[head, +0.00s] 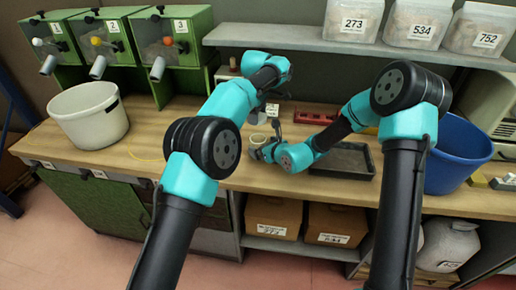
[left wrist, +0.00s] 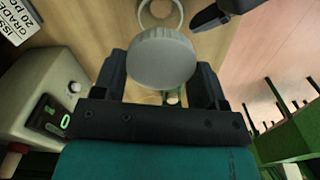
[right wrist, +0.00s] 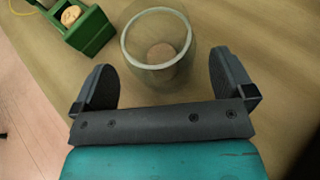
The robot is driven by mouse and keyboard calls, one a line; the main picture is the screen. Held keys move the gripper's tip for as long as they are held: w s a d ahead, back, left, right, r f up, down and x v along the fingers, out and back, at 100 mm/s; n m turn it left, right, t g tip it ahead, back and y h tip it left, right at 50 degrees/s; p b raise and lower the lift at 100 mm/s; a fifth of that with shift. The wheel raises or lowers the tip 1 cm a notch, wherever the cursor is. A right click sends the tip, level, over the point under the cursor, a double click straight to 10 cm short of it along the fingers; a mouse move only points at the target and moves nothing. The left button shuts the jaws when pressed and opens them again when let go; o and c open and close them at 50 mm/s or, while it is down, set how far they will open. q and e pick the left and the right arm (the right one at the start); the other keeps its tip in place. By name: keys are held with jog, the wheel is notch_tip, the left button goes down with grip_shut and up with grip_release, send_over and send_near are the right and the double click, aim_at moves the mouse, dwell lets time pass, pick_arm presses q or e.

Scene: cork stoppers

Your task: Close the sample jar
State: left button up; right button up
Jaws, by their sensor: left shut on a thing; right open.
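The sample jar (right wrist: 146,80) is clear glass, upright and open at the top, with a round cork stopper (right wrist: 162,55) inside. It also shows small in the head view (head: 257,140), and its rim shows in the left wrist view (left wrist: 160,27). My right gripper (right wrist: 164,78) is open, with one finger on each side of the jar and gaps visible. My left gripper (head: 277,124) is shut on a round pale grey lid (left wrist: 163,62) with a ribbed edge. The lid is held apart from the jar, whose rim is beyond it in the left wrist view.
A scale with a green display (left wrist: 52,118) stands beside my left gripper. A small green holder with a cork (right wrist: 88,30) is near the jar. A black tray (head: 342,174), red rack (head: 313,118), blue bin (head: 462,160) and white bucket (head: 88,118) stand on the bench.

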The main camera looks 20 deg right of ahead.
jog(key=shift+x, duration=1.65)
jog(key=shift+c, duration=0.5)
jog(key=c, duration=1.1)
pick_arm(q)
jog(key=shift+f, duration=2.55)
jog(key=shift+f, duration=0.1)
jog(key=shift+f, duration=0.75)
jog(key=shift+f, duration=0.55)
